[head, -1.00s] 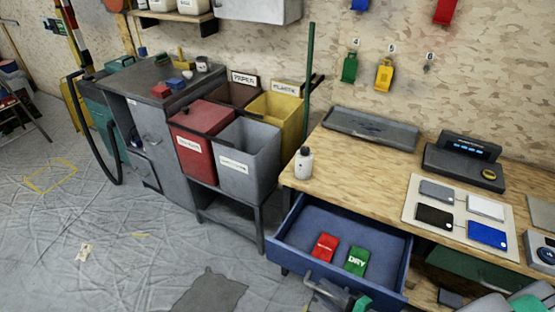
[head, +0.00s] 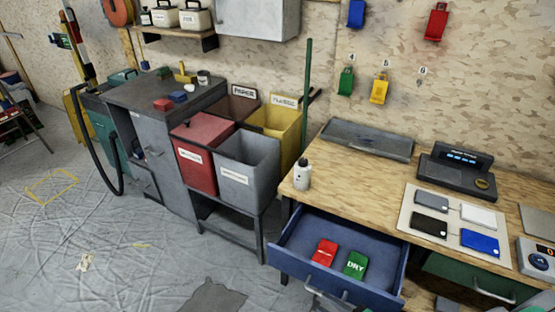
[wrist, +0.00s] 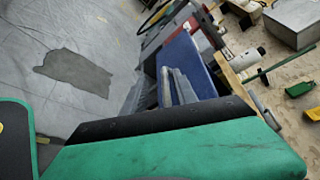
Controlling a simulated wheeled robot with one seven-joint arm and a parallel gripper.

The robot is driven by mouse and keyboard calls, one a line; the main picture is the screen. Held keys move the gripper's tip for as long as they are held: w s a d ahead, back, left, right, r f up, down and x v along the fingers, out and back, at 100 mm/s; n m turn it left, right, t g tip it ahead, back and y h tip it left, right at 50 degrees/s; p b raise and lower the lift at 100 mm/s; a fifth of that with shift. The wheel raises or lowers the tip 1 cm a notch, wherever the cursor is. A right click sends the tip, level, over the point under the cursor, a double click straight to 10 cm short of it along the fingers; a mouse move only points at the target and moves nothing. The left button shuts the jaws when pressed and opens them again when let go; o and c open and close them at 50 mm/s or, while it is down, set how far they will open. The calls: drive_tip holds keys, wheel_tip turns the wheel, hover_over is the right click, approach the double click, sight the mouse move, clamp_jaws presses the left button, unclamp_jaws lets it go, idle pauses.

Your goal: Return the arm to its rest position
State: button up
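My gripper shows only in the wrist view, as a broad green part with a black edge (wrist: 175,145) across the bottom. Another green and black part of mine is at the left edge. The fingertips and the gap between them cannot be made out, and no held object is visible. The head view shows almost nothing of my arm. In the wrist view, the open blue drawer (wrist: 188,62) lies beyond the green part.
The blue drawer (head: 290,247) stands pulled out below the wooden workbench (head: 345,182), holding a red card (head: 324,252) and a green card (head: 355,264). A white bottle (head: 302,174) stands on the bench's left corner. Sorting bins (head: 247,172) stand left. The left floor is mostly open.

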wheel_tip(320, 180, up, 28)
drive_tip(key=n+g+h, duration=0.7)
drive_tip(key=n+h, duration=0.3)
drive_tip(key=n, duration=0.5)
drive_tip(key=shift+d+g+h, duration=0.25)
drive_tip(key=shift+g+h, duration=0.05)
